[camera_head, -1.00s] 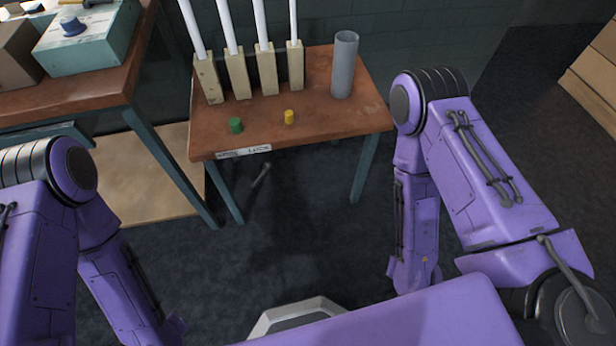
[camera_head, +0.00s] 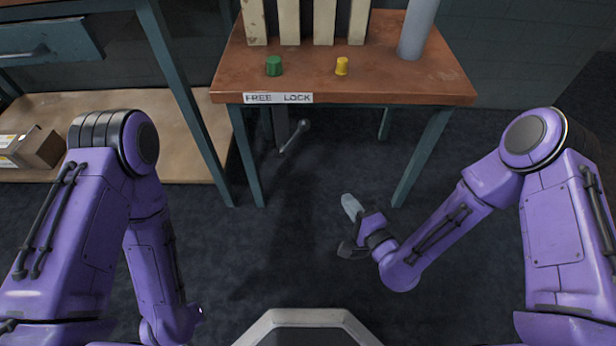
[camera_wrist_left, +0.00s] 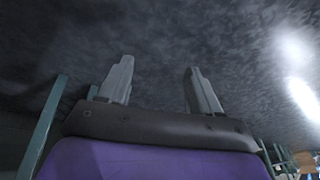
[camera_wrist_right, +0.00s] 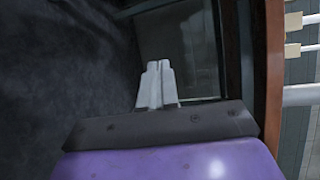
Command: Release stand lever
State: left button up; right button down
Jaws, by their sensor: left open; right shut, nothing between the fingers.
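The stand lever (camera_head: 294,138) is a grey bar with a rounded knob. It hangs under the front of the wooden stand table (camera_head: 350,90), below the label (camera_head: 278,98) reading FREE and LOCK, with its knob towards the LOCK side. My right gripper (camera_head: 351,205) is shut and empty, to the right of and below the lever, apart from it. Its closed fingers show in the right wrist view (camera_wrist_right: 157,84). My left gripper (camera_wrist_left: 158,82) is open and empty over dark floor in the left wrist view; its fingers are out of the head view.
The teal table legs (camera_head: 423,155) flank the lever. A bench with a low shelf (camera_head: 100,105) is at left. The floor between is clear.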

aim_at(294, 139)
pick_arm(q)
notch_tip(294, 139, down, 8)
jog(key=b, duration=0.4)
jog(key=shift+s+b, duration=0.25)
jog(key=shift+b, duration=0.05)
pick_arm(e)
jog(key=w+m+t+y, duration=0.1)
jog(key=w+a+r+m+t+y, duration=0.2)
jog(key=w+t, duration=0.1)
jog(key=shift+w+a+r+y, duration=0.1)
jog(key=shift+a+y, duration=0.1)
jog(key=shift+y, duration=0.1)
pick_arm(q)
jog(key=shift+d+f, duration=0.1)
jog(key=s+f+m+g+b, duration=0.1)
jog(key=s, duration=0.1)
jog(key=s+f+m+g+h+b, duration=0.1)
jog(key=m+g+b, duration=0.1)
jog(key=shift+s+d+f, duration=0.1)
jog(key=shift+s+f, duration=0.1)
jog(key=shift+s, duration=0.15)
pick_arm(e)
jog(key=s+a+r+x, duration=0.1)
jog(key=a+x, duration=0.1)
jog(key=x, duration=1)
jog(key=shift+a+r, duration=0.2)
